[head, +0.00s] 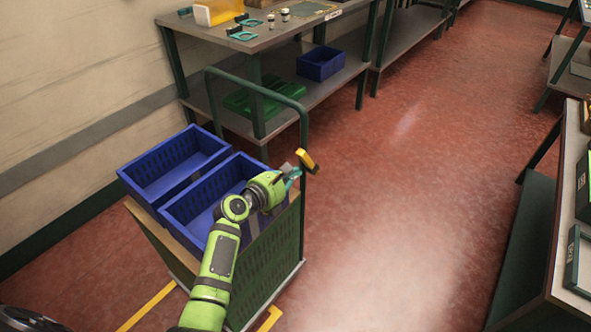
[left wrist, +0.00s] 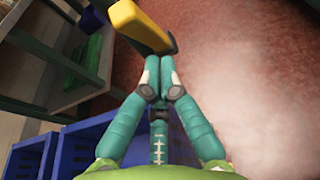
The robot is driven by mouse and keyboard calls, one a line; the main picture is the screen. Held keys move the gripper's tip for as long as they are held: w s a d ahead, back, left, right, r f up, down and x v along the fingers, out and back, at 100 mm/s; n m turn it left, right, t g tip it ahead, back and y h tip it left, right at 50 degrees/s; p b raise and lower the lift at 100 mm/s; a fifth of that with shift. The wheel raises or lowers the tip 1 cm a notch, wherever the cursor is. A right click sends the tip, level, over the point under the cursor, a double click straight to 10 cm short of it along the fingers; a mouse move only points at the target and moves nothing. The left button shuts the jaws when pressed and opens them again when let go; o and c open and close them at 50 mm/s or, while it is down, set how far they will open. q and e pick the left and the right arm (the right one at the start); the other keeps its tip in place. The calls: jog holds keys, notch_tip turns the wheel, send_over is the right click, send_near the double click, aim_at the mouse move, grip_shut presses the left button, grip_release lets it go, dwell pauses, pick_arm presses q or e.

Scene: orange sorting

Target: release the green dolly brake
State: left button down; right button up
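The green dolly (head: 288,240) carries two blue crates, and its tubular push handle (head: 250,84) rises at the far end. A yellow brake lever (head: 306,158) with a dark end is at the handle's right post. It looms large at the top of the left wrist view (left wrist: 146,24). My left gripper (head: 294,174) is at the lever, just on the near side. In the left wrist view its teal fingers (left wrist: 158,72) are together, with nothing visible between them. Their tips are close to the lever's dark underside; I cannot tell whether they touch. My right gripper is not in view.
The empty-looking blue crates (head: 172,170) stand side by side on the dolly. A workbench (head: 290,36) with a lower shelf holding a blue bin (head: 320,64) stands behind the handle. Open red floor (head: 400,190) lies to the right. Another bench (head: 560,230) is at the right edge.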

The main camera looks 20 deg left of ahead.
pick_arm(q)
jog(key=shift+w+d+r, duration=0.25)
jog(key=shift+w+r, duration=0.1)
jog(key=shift+w, duration=0.3)
